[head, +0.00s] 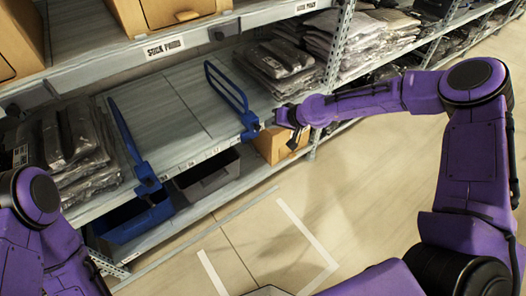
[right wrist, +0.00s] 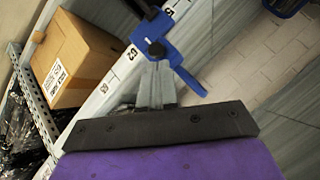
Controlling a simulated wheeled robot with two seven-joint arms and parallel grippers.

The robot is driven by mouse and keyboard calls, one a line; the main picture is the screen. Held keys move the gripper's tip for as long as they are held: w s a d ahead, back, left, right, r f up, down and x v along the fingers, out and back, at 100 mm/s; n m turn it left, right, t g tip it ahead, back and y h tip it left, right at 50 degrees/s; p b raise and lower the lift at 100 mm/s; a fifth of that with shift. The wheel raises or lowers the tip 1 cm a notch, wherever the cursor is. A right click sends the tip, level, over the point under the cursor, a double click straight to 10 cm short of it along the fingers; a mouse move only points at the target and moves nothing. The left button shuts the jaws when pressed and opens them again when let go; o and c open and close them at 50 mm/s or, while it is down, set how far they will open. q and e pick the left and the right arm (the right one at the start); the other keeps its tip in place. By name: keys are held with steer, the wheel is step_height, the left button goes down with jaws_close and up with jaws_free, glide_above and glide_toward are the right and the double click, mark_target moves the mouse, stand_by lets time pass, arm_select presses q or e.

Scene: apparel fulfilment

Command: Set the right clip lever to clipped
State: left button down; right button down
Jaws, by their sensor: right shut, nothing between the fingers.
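The right blue divider (head: 228,88) stands on the middle shelf, and its blue clip (head: 250,122) sits at the shelf's front edge. In the right wrist view the clip (right wrist: 172,38) shows a black knob and a blue lever arm slanting down to the right. I cannot tell whether the lever is clipped. My right gripper (head: 272,122) is shut and empty, its fingertips close in front of the clip. The grey fingers (right wrist: 156,84) point at the clip in the right wrist view and overlap its lower part; contact is unclear. My left gripper is out of view.
A left blue divider (head: 132,140) stands on the same shelf, with bare shelf between the two. Bagged garments (head: 270,68) lie right of the right divider. A cardboard box (head: 278,145), a grey bin (head: 208,174) and a blue bin (head: 138,218) sit below.

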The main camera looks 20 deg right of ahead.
steer(key=s+d+n+g, duration=0.1)
steer(key=n, duration=0.1)
steer(key=d+n+g, duration=0.2)
steer(key=s+d+n+g, duration=0.1)
steer(key=d+n, duration=0.1)
steer(key=shift+s+r+n+g, duration=0.3)
steer(key=shift+s+r+g, duration=0.05)
steer(key=shift+r+g, duration=0.05)
steer(key=shift+a, duration=0.1)
steer(key=b, duration=0.2)
glide_toward(253, 148)
step_height(253, 148, down, 3)
steer(key=d, duration=0.2)
steer(key=shift+w+a+f, duration=0.1)
steer(key=shift+a+f, duration=1.25)
steer(key=shift+a, duration=0.3)
